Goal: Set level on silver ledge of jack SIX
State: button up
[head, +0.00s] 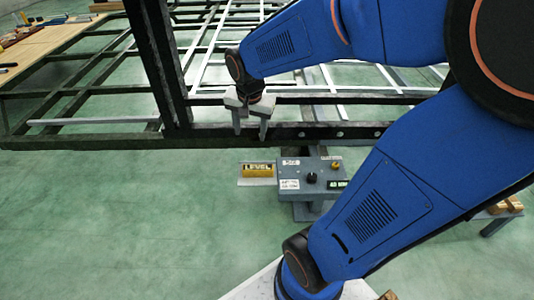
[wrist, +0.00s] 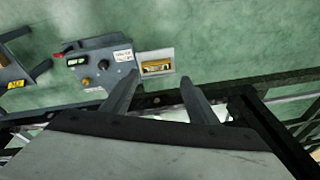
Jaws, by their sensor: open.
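The level (head: 258,169) is a small yellow block with dark lettering. It lies on the silver ledge (head: 256,183) on the left side of a grey jack box (head: 310,177). In the wrist view the level (wrist: 156,67) sits on the pale ledge (wrist: 169,54), beside the jack box (wrist: 98,67). The jack's label is too small to read surely. My gripper (head: 250,138) is open, with nothing between its fingers, at the chassis rail above and behind the level. In the wrist view its fingers (wrist: 158,88) point toward the level, apart from it.
The dark chassis rail (head: 90,142) runs across, with an upright post (head: 158,65) left of my gripper. A wooden bench (head: 45,42) with tools is at upper left. Another jack (wrist: 20,68) shows at the wrist view's left.

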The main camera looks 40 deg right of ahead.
jog(key=s+a+r+n+t, duration=0.1)
jog(key=s+a+r+n, duration=0.1)
jog(key=s+n, duration=0.3)
jog(key=s+a+r+n+t+y, duration=0.1)
jog(key=s+a+r+n, duration=0.2)
jog(key=s, duration=0.8)
jog(key=shift+r+n, duration=0.15)
jog(key=shift+n, duration=0.95)
